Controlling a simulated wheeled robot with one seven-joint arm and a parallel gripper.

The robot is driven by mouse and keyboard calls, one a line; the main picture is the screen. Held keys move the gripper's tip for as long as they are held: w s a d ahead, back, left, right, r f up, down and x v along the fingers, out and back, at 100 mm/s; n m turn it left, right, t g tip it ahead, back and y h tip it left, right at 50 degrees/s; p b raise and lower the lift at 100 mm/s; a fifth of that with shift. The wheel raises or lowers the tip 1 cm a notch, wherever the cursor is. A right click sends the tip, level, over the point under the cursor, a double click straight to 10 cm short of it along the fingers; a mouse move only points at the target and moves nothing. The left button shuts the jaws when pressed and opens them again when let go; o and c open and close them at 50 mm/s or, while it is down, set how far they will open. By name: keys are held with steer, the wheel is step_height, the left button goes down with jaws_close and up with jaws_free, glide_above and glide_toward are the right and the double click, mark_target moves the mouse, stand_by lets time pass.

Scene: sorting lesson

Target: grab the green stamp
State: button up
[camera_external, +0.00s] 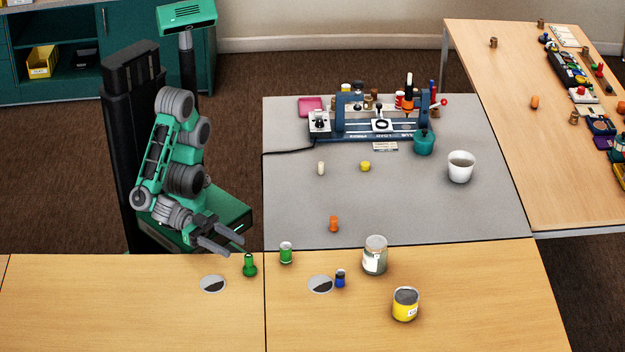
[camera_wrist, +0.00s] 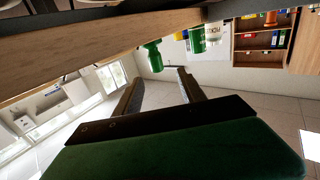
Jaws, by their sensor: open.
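The green stamp (camera_external: 249,266), with a narrow neck and knob, stands upright on the near wooden table, close to its back edge. My gripper (camera_external: 236,248) is open and empty, just behind and left of the stamp, its fingers pointing towards the lower right. In the wrist view, a green piece (camera_wrist: 152,57) that looks like the stamp shows beyond the open fingers (camera_wrist: 160,73), apart from them. That view is strongly tilted. A green cylinder with a pale top (camera_external: 286,253) stands right of the stamp.
Two round discs (camera_external: 212,284) (camera_external: 320,284) lie in the near tabletop (camera_external: 130,300). A blue piece (camera_external: 340,279), a grey jar (camera_external: 375,256) and a yellow can (camera_external: 405,304) stand right. An orange piece (camera_external: 333,224) is on the grey table (camera_external: 290,200). The near table's left is clear.

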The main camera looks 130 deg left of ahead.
mark_target(248, 256)
steer(key=w, duration=0.7)
steer(key=shift+w+a+b, duration=0.2)
steer(key=shift+w+b, duration=0.1)
steer(key=shift+b, duration=0.05)
steer(key=shift+c, duration=0.5)
jaws_close()
